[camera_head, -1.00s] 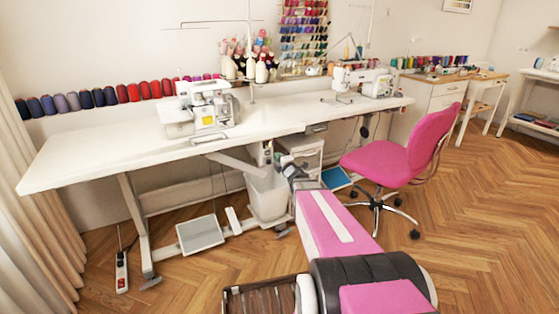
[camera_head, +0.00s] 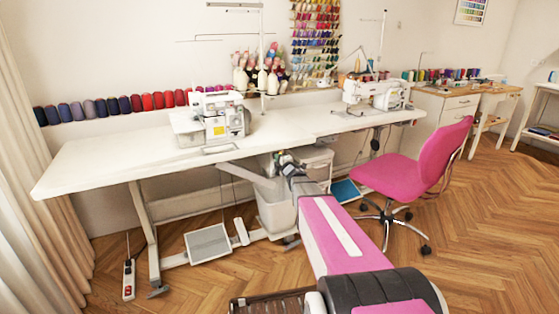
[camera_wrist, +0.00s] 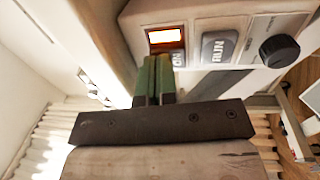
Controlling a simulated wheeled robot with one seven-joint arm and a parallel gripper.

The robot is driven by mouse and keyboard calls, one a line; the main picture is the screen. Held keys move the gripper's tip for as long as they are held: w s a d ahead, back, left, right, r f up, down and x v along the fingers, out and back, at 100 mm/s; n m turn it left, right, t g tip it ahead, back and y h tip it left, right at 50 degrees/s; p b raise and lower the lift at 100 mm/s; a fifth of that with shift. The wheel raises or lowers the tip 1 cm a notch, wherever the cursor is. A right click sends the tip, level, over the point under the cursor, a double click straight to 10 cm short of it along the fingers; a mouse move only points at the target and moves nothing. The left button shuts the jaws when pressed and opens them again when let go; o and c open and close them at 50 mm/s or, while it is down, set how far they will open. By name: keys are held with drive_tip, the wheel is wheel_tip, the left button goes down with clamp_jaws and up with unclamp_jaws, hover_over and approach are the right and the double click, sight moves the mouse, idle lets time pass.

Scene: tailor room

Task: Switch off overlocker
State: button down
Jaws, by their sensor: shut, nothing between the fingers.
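The white overlocker (camera_head: 222,122) stands on the long white table, left of its middle. In the wrist view a pale control panel (camera_wrist: 237,24) carries a lit orange indicator window (camera_wrist: 166,37), a grey button marked RUN (camera_wrist: 218,48), a partly hidden button (camera_wrist: 178,58) with an "ON" label, and a black round knob (camera_wrist: 280,51). My gripper (camera_wrist: 158,63) is shut and empty, its green fingers together just below the indicator, beside the partly hidden button. I cannot tell whether they touch it. In the head view my arm reaches under the table edge, where the gripper is small and unclear.
The white table (camera_head: 100,163) overhangs my gripper. A pale bin (camera_head: 276,212) and a foot pedal (camera_head: 208,244) are below it. A pink chair (camera_head: 425,160) stands right of my arm. A second sewing machine (camera_head: 375,92) is on the table.

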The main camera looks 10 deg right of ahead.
drive_tip(key=shift+w+a+r, duration=0.1)
drive_tip(key=shift+w+r, duration=0.25)
drive_tip(key=shift+w, duration=0.2)
drive_tip(key=shift+w+a+r, duration=0.15)
drive_tip(key=shift+w+r, duration=0.1)
drive_tip(key=shift+w, duration=0.25)
drive_tip(key=shift+s, duration=0.1)
drive_tip(key=r+v, duration=0.3)
drive_tip(key=v, duration=1.2)
drive_tip(key=shift+s, duration=0.4)
drive_tip(key=shift+r, duration=0.1)
